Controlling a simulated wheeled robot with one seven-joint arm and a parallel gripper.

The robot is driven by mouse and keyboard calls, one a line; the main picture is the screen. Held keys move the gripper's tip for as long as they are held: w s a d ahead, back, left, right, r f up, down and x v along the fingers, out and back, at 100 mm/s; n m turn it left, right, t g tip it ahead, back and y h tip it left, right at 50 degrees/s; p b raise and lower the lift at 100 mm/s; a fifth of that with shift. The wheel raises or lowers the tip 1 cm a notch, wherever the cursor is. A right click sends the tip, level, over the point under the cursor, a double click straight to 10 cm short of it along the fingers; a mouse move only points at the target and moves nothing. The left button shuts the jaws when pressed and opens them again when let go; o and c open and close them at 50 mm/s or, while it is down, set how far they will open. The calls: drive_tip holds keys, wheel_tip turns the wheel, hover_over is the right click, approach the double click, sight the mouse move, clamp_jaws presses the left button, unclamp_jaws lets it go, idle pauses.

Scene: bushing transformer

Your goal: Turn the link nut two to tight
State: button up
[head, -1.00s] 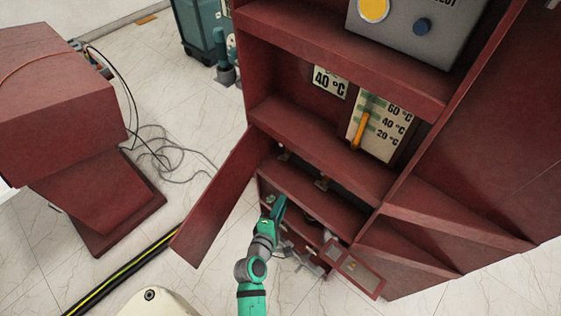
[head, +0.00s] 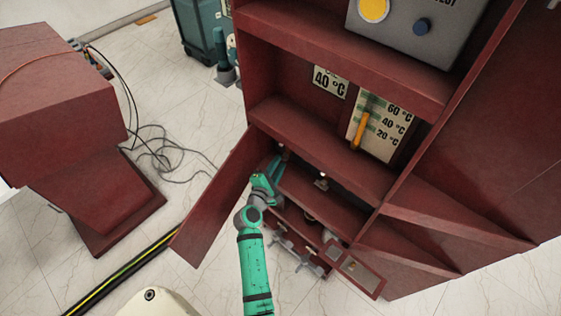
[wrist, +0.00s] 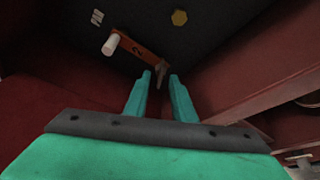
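An orange-brown link marked "2" (wrist: 137,50) shows in the wrist view against the dark back of the cabinet. A pale round peg (wrist: 110,44) stands out at its left end. A small brownish piece, perhaps the nut (wrist: 161,72), is at its right end, just beyond the fingertips. My gripper (wrist: 160,77) is open, with a gap between its teal fingers and nothing held. In the head view my gripper (head: 275,165) reaches into the lower left of the red cabinet (head: 310,57); the link is not clear there.
The cabinet's open door (head: 222,200) stands left of my arm. Shelf edges and a small windowed panel (head: 357,272) lie to the right. A yellow hexagon (wrist: 179,18) is on the dark back.

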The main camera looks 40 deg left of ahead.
sight(284, 157)
drive_tip(key=shift+x, duration=1.1)
drive_tip(key=shift+s, duration=0.1)
clamp_jaws()
drive_tip(key=shift+m, duration=0.3)
drive_tip(key=shift+f+m+t+y, duration=0.1)
drive_tip(key=shift+m+t+y, duration=0.35)
drive_tip(key=shift+m, duration=0.55)
drive_tip(key=shift+f+m+t+y, duration=0.1)
drive_tip(key=shift+m+t+y, duration=0.3)
drive_tip(key=shift+m, duration=0.9)
drive_tip(key=shift+d, duration=0.1)
